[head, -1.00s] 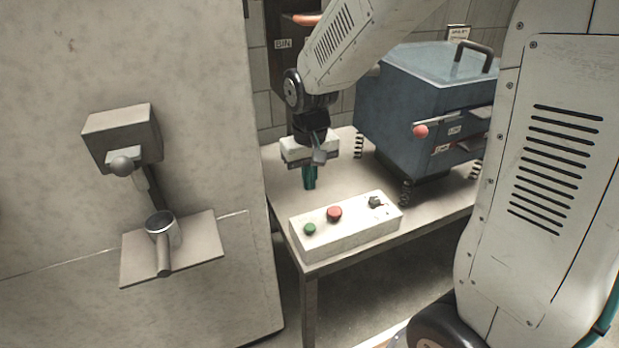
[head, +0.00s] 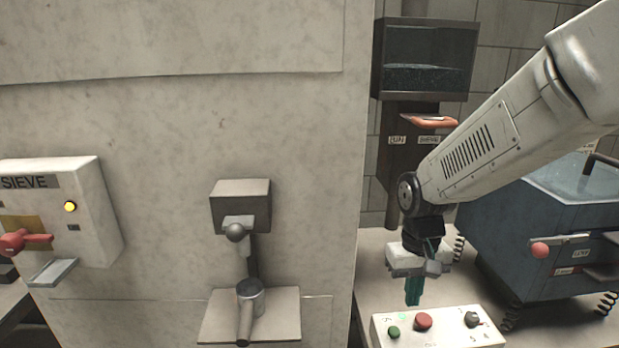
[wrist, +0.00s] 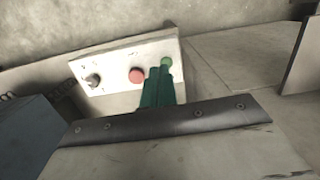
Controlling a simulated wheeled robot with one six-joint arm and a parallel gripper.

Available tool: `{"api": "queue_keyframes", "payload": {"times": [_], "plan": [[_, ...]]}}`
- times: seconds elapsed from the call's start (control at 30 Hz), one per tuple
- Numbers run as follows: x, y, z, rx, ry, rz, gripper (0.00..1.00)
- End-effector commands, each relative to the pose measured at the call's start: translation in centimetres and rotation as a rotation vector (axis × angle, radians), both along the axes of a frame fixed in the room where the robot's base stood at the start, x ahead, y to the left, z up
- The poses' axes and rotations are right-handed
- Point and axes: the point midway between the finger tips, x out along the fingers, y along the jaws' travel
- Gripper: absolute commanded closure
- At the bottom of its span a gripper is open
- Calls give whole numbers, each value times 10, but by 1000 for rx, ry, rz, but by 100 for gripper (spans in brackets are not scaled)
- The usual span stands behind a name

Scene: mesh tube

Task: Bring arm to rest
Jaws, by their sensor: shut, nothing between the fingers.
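My gripper (head: 413,291) hangs from the arm on the right of the head view, its teal fingers pointing down and closed together with nothing between them. It is above the table, just behind the white control box (head: 440,329) as seen in the head view. In the wrist view the teal fingers (wrist: 158,88) overlap the box's face (wrist: 113,68), close to the green button (wrist: 166,61) and the red button (wrist: 136,75). I cannot tell whether they touch it.
The blue lidded machine (head: 530,235) stands on the table (head: 372,262) to the right. A dark hopper (head: 428,62) with an orange handle is behind.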

Motion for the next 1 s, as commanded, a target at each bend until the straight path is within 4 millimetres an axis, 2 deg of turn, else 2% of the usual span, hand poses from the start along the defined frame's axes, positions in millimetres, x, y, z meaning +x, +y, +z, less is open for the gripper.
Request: {"api": "queue_keyframes", "payload": {"times": [0.03, 0.3, 0.53, 0.7, 1.0], "plan": [[-14, -3, 12, 0, 6, 4, 100], [-96, -18, 71, 3, 4, 10, 100], [-161, -28, 106, 6, -74, -3, 100], [-183, -31, 120, 6, -161, -17, 100], [-188, -34, 130, 7, -220, -29, 100]]}}
